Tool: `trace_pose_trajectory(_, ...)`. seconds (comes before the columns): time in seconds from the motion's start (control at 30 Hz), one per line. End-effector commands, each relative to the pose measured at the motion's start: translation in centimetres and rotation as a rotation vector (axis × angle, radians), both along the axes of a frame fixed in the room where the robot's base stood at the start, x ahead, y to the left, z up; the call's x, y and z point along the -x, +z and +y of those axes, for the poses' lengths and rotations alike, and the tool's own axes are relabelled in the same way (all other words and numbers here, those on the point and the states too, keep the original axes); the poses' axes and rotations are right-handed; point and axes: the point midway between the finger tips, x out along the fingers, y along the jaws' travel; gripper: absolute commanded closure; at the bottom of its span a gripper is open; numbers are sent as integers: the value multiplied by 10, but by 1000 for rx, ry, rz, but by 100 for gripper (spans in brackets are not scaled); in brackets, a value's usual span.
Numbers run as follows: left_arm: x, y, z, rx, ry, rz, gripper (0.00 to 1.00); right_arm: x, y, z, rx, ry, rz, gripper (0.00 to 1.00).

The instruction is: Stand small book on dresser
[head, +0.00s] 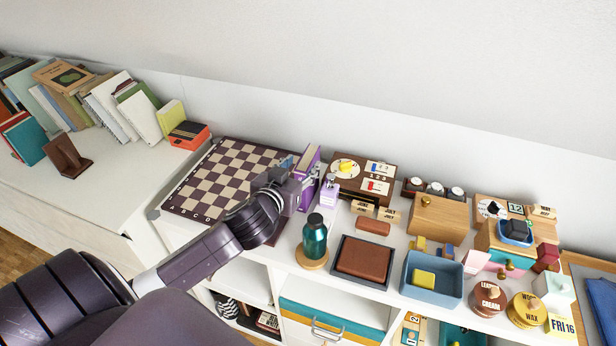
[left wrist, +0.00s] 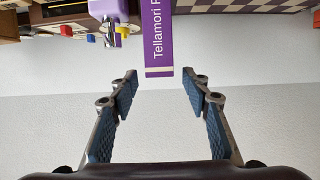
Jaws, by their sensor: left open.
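A small purple book (head: 309,158) stands upright on the white dresser top, at the right edge of the chessboard. Its purple spine, lettered "Tellamori", also shows in the left wrist view (left wrist: 157,35), ahead of the fingertips and between their lines. My left gripper (head: 288,168) is at the book's left side in the head view and partly covers it. In the left wrist view my left gripper (left wrist: 160,88) is open with nothing between its fingers. Whether a finger touches the book cannot be told from the head view. My right gripper is not in view.
The chessboard (head: 215,180) lies under my left arm. A lilac bottle (head: 329,191) stands close right of the book. A teal bottle (head: 314,238), a brown-topped tray (head: 363,260) and a blue bin (head: 432,278) stand further right. Several books (head: 115,105) lean at the left.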

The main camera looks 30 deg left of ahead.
Motion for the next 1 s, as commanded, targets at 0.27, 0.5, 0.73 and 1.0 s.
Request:
trace_pose_trajectory(0.27, -32, -10, 8, -3, 1, 0, 56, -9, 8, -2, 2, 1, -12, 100)
trace_pose_trajectory(0.5, -35, -12, 8, -1, 1, 0, 56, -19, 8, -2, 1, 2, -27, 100)
trace_pose_trajectory(0.73, -35, -12, 8, -1, 1, 0, 76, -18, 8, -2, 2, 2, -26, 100)
trace_pose_trajectory(1.0, -34, -12, 8, -1, 1, 0, 100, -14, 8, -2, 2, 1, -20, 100)
